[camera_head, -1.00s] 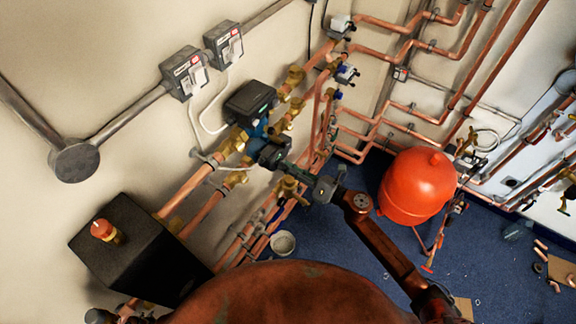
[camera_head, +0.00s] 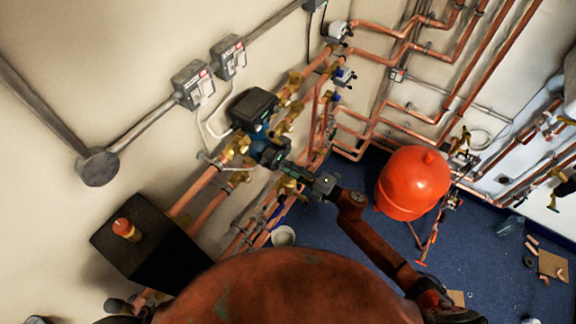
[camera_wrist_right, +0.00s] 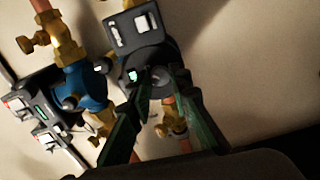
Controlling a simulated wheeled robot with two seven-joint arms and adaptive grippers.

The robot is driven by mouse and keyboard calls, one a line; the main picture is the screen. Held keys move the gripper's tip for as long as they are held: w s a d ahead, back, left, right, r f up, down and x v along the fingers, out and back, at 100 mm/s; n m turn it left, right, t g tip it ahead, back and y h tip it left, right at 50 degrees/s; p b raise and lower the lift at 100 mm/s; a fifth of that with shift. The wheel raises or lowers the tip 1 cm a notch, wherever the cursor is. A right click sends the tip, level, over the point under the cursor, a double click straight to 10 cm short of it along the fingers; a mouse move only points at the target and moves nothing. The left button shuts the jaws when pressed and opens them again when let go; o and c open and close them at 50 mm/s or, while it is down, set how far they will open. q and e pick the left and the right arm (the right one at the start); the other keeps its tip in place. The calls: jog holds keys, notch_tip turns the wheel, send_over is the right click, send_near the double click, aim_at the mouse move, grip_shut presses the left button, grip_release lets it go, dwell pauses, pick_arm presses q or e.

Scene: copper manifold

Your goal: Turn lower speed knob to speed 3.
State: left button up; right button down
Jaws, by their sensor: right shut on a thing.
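The lower pump, with its dark round head, shows in the head view (camera_head: 266,150) and in the wrist view (camera_wrist_right: 137,33). My right gripper (camera_head: 285,165) reaches it from the right. In the wrist view, the green-edged fingers of my right gripper (camera_wrist_right: 158,88) close in at the pump's face, shut on the speed knob. The knob is mostly hidden between the fingertips, so its set speed cannot be read. My left gripper is not in view.
A blue pump (camera_wrist_right: 88,88) with a black control box (camera_head: 252,106) sits beside the lower pump. Brass valves (camera_head: 237,145) and copper pipes (camera_head: 196,190) crowd around. A black box (camera_head: 150,240) is at the lower left. A red tank (camera_head: 413,183) stands right, over blue floor.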

jog(key=shift+w+m+p, duration=0.1)
jog(key=shift+m+p, duration=0.25)
jog(key=shift+m, duration=0.35)
jog(key=c, duration=1.8)
grip_release()
jog(key=shift+o, duration=0.2)
jog(key=v, duration=1.2)
